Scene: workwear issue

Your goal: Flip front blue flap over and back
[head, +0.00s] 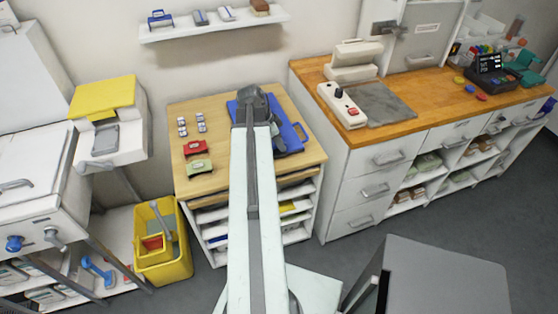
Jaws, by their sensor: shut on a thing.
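A blue piece (291,137) lies on the wooden top of the small table, with a loop-like part at its right edge. More blue shows just left of my arm's end, and a dark patch lies between. I cannot tell which part is the front flap. My gripper (253,99) is over this blue piece, seen from behind as a dark wrist. Its fingertips are hidden by my own arm, which also covers the middle of the blue piece. The gripper is shut on part of it, seemingly the blue flap.
On the table (225,110) lie a red pouch (196,147), a green pouch (199,167) and several small white items. A yellow bin (165,262) stands at lower left. A wooden counter (415,104) with drawers is at right. A wall shelf (215,30) hangs behind.

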